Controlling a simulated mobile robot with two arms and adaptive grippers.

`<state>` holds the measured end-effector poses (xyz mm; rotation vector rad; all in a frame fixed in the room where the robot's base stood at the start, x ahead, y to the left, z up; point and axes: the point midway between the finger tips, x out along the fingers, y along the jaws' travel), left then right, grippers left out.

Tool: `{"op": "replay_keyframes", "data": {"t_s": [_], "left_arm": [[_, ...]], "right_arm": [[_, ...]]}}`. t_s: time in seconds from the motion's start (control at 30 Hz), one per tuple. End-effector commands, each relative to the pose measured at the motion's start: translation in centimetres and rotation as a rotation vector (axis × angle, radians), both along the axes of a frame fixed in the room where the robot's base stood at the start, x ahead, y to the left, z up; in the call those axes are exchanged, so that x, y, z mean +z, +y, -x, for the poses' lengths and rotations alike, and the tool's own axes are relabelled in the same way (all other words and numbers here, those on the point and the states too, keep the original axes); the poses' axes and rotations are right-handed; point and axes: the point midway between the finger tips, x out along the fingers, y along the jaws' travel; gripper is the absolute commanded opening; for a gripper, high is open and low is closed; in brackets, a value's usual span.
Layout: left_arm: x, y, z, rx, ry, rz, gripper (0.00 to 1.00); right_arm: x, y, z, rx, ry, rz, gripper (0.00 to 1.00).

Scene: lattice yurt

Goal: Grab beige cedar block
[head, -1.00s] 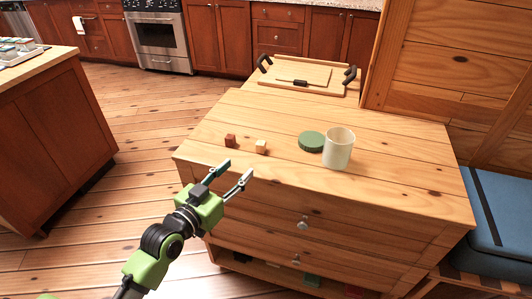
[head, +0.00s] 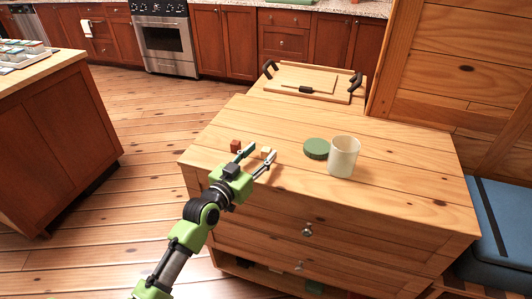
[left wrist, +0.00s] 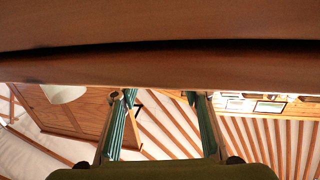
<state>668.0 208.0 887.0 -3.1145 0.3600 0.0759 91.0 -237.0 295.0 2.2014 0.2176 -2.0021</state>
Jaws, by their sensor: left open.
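The small beige cedar block (head: 265,152) is on the top of the wooden chest (head: 390,195), near its front left part. My left gripper (head: 259,155) is open, with its fingertips close by the block. In the head view the block shows between the tips, partly covered by the right-hand finger; I cannot tell if they touch. The left wrist view shows both fingers (left wrist: 161,110) spread apart, and I cannot make out the block there. My right gripper is not in view.
A reddish-brown block (head: 235,146) sits just left of the beige one. A green round lid (head: 316,149) and a pale cup (head: 343,157) stand to the right. A wooden tray (head: 342,95) with black handles lies at the back. The chest top between is clear.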

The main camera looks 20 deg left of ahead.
Motion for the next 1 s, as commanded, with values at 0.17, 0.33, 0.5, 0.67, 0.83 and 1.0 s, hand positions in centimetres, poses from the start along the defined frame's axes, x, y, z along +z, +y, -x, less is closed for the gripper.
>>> {"op": "replay_keyframes", "data": {"t_s": [0.17, 0.33, 0.5, 0.67, 0.83, 1.0], "left_arm": [[-0.3, -0.9, -2.3, 0.0, -0.001, 0.001, 0.41], [-0.4, -1.0, -3.2, 0.0, 0.0, 0.0, 0.41], [-0.4, -1.0, -3.2, 0.0, 0.0, 0.0, 0.41], [-0.4, -1.0, -3.2, 0.0, 0.001, 0.0, 0.09], [-0.5, -1.0, -3.2, 0.0, 0.001, 0.0, 0.08], [-0.5, -1.0, -3.2, 0.0, 0.001, 0.0, 0.08]], "right_arm": [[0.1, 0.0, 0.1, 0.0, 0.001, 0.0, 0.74], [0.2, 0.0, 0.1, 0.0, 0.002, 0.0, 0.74], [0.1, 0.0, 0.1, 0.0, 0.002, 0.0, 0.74], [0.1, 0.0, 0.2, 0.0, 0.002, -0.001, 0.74], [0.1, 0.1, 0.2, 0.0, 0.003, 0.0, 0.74], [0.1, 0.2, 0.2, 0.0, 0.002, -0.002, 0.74]]}}
